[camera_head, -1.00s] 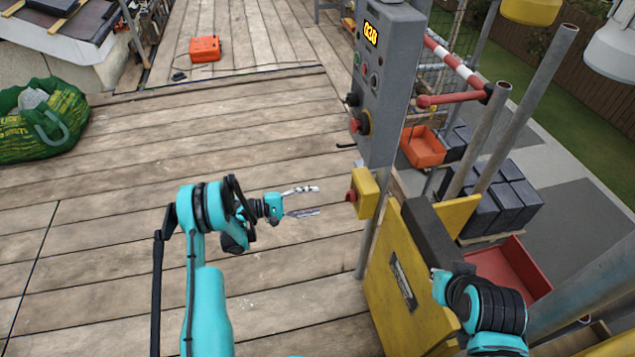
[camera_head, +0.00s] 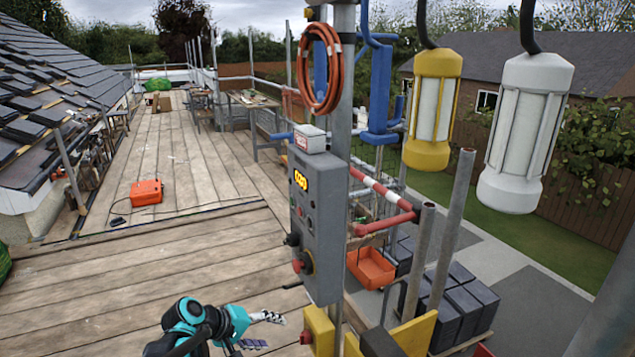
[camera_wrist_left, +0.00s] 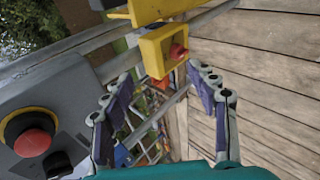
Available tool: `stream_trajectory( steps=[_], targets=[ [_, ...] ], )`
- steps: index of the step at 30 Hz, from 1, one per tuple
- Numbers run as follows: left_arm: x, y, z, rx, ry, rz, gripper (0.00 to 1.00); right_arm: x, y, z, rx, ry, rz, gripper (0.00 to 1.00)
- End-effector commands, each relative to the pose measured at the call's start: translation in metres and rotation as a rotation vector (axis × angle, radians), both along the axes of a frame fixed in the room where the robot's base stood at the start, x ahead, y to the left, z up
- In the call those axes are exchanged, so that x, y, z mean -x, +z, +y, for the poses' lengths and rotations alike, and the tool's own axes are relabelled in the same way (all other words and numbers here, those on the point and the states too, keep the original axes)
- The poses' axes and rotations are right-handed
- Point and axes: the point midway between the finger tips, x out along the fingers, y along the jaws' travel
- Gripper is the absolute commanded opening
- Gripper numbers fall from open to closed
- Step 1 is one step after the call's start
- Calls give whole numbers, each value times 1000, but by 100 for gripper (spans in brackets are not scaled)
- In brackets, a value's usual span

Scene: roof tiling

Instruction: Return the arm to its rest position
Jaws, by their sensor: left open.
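My left gripper (camera_head: 262,330) is open and empty at the bottom of the head view, over the plank deck. It stands just left of the yellow box with the red button (camera_head: 318,330). In the left wrist view its two fingers (camera_wrist_left: 165,115) are spread apart with nothing between them. The yellow box (camera_wrist_left: 158,52) shows beyond the fingertips there. The grey control panel (camera_head: 318,225) with a lit display stands above and right of the gripper. My right gripper is not in view.
A red button (camera_wrist_left: 33,143) on the grey panel is close at the left in the wrist view. An orange case (camera_head: 146,192) lies on the deck (camera_head: 190,255). An orange bin (camera_head: 371,268) and dark tile stacks (camera_head: 462,305) stand beyond the panel.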

Motion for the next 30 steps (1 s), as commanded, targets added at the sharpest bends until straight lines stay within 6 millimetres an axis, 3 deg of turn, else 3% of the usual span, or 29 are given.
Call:
stream_trajectory(
  steps=[3, 9, 15, 18, 24, 30],
  targets=[
    [42, 19, 0, -149, -35, -37, 59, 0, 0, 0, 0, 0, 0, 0],
    [112, 36, 11, -405, -107, -107, 59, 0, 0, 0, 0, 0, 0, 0],
    [178, 38, 30, -654, -194, -188, 59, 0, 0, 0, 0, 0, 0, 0],
    [201, 35, 40, -755, -232, -223, 59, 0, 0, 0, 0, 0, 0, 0],
    [224, 30, 51, -869, -279, -263, 59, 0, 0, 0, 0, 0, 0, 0],
    [226, 30, 53, -883, -285, -267, 59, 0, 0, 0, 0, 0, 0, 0]
  ],
)
